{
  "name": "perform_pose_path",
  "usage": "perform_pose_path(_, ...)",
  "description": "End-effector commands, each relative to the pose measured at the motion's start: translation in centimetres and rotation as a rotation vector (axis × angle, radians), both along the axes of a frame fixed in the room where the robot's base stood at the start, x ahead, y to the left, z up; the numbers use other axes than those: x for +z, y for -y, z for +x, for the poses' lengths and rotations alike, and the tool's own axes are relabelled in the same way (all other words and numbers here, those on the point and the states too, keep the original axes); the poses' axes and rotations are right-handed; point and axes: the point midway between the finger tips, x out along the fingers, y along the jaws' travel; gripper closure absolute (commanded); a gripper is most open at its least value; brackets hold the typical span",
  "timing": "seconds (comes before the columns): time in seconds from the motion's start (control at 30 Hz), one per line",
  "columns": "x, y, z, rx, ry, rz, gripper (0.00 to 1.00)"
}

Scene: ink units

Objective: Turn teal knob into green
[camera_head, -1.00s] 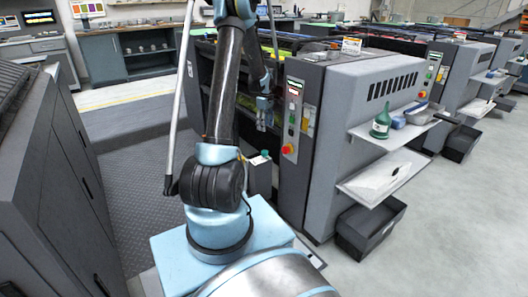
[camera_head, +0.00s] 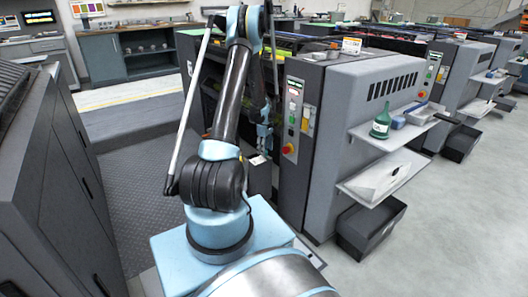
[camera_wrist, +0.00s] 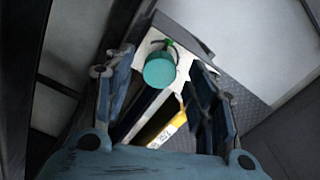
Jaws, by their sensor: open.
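The teal knob (camera_wrist: 160,70) shows as a round cap in the wrist view. It sits over a white plate (camera_wrist: 148,46) with a dark arc and a green mark (camera_wrist: 168,43) just above the knob. My gripper (camera_wrist: 162,88) is open, with one finger left and one right of the knob, apart from it in the picture. In the head view my gripper (camera_head: 264,136) hangs above a small dark box with a pale top (camera_head: 257,160) beside the press. The knob cannot be made out in the head view.
A grey press (camera_head: 350,130) stands right of my arm, with a control panel and red stop button (camera_head: 288,149). A dark cabinet (camera_head: 50,180) stands at left. A yellow label (camera_wrist: 165,133) lies below the knob in the wrist view.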

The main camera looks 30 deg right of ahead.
Motion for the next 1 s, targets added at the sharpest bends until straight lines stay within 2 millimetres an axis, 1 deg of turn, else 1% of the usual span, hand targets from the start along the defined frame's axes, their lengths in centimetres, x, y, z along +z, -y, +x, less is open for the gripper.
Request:
perform_pose_path(0.13, -0.78, -0.03, -0.01, 0.0, 0.0, 0.0, 0.49)
perform_pose_path(0.43, -0.93, -0.02, -0.02, 0.0, 0.0, 0.0, 0.49)
perform_pose_path(0.47, -0.93, -0.02, -0.02, 0.0, 0.0, 0.0, 0.51)
perform_pose_path(0.5, -0.93, -0.02, -0.02, 0.0, 0.0, 0.0, 0.6)
perform_pose_path(0.57, -0.93, -0.01, -0.02, 0.0, 0.0, 0.0, 0.74)
perform_pose_path(0.6, -0.93, -0.02, -0.02, 0.0, 0.0, 0.0, 0.83)
perform_pose_path(0.63, -0.92, -0.01, -0.02, 0.0, 0.0, 0.0, 0.89)
perform_pose_path(0.67, -0.92, -0.01, -0.02, 0.0, 0.0, 0.0, 0.93)
perform_pose_path(0.83, -0.93, -0.01, -0.02, -0.008, 0.0, 0.0, 0.93)
perform_pose_path(1.0, -0.96, -0.01, -0.01, -0.059, 0.0, 0.0, 0.93)
